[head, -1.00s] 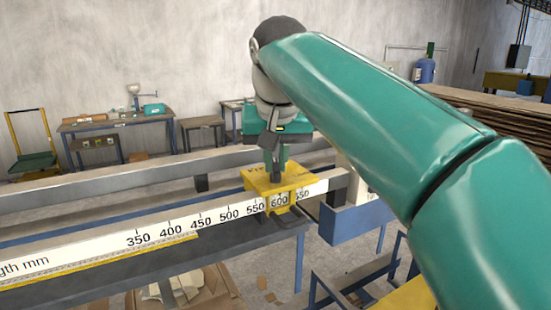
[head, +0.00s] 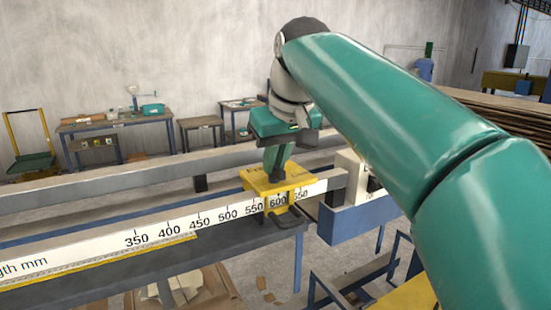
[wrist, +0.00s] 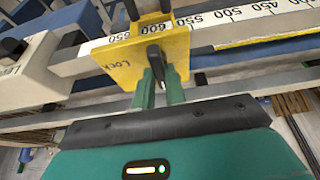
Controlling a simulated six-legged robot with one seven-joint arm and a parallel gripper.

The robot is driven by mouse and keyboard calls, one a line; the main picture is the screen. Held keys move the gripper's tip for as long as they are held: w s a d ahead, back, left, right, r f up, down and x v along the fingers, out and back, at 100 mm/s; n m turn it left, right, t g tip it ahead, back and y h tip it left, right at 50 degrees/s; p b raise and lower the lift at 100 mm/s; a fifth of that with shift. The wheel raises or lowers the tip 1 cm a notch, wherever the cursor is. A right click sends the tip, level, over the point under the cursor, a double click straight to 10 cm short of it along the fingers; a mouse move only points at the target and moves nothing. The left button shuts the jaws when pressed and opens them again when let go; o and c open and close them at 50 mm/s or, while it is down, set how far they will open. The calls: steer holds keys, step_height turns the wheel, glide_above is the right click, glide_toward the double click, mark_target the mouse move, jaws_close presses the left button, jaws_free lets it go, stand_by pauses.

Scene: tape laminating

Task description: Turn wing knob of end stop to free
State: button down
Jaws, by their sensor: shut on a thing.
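The yellow end stop (head: 262,182) sits on the white length scale (head: 215,216), around the 600 mark. In the wrist view the end stop (wrist: 112,60) shows the word "LOCK" on its top face. Its dark wing knob (wrist: 155,54) stands on that face between the green fingers. My gripper (wrist: 158,82) is shut on the wing knob, from above the end stop. In the head view my gripper (head: 276,172) hides most of the knob. A black handle (head: 288,220) shows at the near side of the end stop.
The scale rail runs along the long bench (head: 150,262). A second rail (head: 110,182) runs behind. Brown sheets (head: 500,112) are stacked at the right.

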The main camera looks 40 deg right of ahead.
steer(key=c, duration=1.4)
jaws_free()
steer(key=shift+c, duration=0.2)
steer(key=v, duration=1.4)
steer(key=shift+f, duration=0.1)
